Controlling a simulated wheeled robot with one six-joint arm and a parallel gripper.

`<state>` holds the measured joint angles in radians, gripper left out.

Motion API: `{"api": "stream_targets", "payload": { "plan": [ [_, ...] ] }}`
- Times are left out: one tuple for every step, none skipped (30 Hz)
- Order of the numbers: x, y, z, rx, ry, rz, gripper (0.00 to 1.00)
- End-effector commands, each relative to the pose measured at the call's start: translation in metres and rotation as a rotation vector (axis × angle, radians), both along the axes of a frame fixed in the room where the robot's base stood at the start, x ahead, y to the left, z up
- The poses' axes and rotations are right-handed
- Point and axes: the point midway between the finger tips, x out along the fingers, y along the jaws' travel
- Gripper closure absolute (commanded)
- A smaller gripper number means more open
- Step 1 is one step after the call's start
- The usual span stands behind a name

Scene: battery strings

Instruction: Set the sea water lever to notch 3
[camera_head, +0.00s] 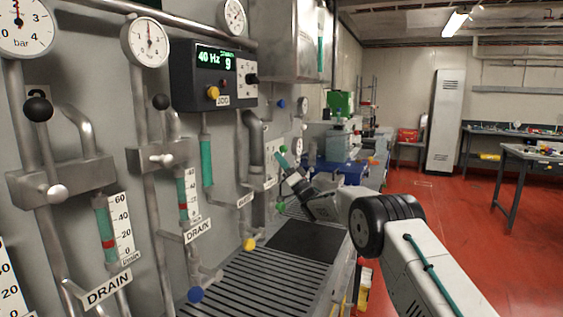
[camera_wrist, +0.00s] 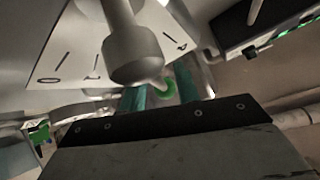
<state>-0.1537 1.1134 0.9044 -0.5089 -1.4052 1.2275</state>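My gripper (camera_wrist: 160,93) shows in the wrist view as two teal fingers, set apart, beyond the dark edge of its body. A grey lever part with a rounded end (camera_wrist: 132,55) hangs in front of a white plate (camera_wrist: 70,55) with black marks. In the head view my gripper (camera_head: 283,165) is by the wall panel, close to small green knobs (camera_head: 281,206). The marks are too unclear to read as notch numbers, and the lever's label is not legible.
The panel at left carries gauges (camera_head: 150,43), DRAIN pipes with black-knobbed levers (camera_head: 38,109) and a 40 Hz control box (camera_head: 213,78). A slatted grating (camera_head: 262,283) lies below. Red floor (camera_head: 440,210) is open at right, with workbenches behind.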

Motion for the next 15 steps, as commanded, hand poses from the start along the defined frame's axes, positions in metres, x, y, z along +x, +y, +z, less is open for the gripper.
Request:
{"api": "stream_targets", "payload": {
  "plan": [
    [0.000, 0.000, 0.000, 0.000, 0.000, 0.000, 0.68],
    [0.000, 0.000, 0.000, 0.000, 0.000, 0.000, 0.68],
    [-0.001, -0.001, -0.001, 0.000, 0.000, 0.000, 0.68],
    [-0.001, -0.002, -0.002, 0.000, 0.000, 0.000, 0.68],
    [-0.002, -0.004, -0.004, 0.000, 0.000, 0.000, 0.68],
    [-0.004, -0.006, -0.008, 0.000, 0.002, -0.001, 0.68],
    [-0.006, -0.009, -0.011, 0.000, 0.002, -0.002, 0.68],
    [-0.008, -0.011, -0.014, 0.000, 0.002, -0.001, 0.68],
    [-0.011, -0.015, -0.019, 0.000, 0.003, -0.001, 0.68],
    [-0.014, -0.018, -0.023, 0.000, 0.003, -0.001, 0.68],
    [-0.016, -0.021, -0.027, 0.000, 0.002, 0.000, 0.68],
    [-0.019, -0.025, -0.032, 0.000, 0.003, -0.001, 0.68],
    [-0.021, -0.028, -0.035, 0.000, 0.002, -0.001, 0.68],
    [-0.024, -0.031, -0.038, 0.000, 0.002, -0.002, 0.68],
    [-0.026, -0.034, -0.042, 0.000, 0.002, -0.001, 0.68]
  ]
}}
